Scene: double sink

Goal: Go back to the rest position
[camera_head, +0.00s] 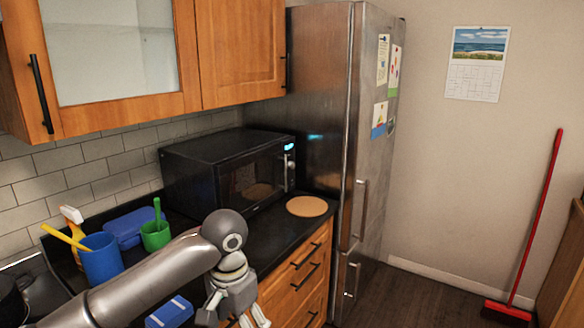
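My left arm comes in from the lower left, and its gripper (236,312) points down in front of the counter's front edge. The gripper is cut off by the bottom of the picture, so its fingertips are hidden and I cannot tell how far apart they are. I see nothing held in the part that shows. My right gripper is not in view.
The dark counter (262,232) holds a black microwave (228,170), a round board (307,206), a blue cup (101,260), a green cup (155,236), a spray bottle (72,218) and a blue sponge (170,312). Wooden cabinets (240,50) hang above.

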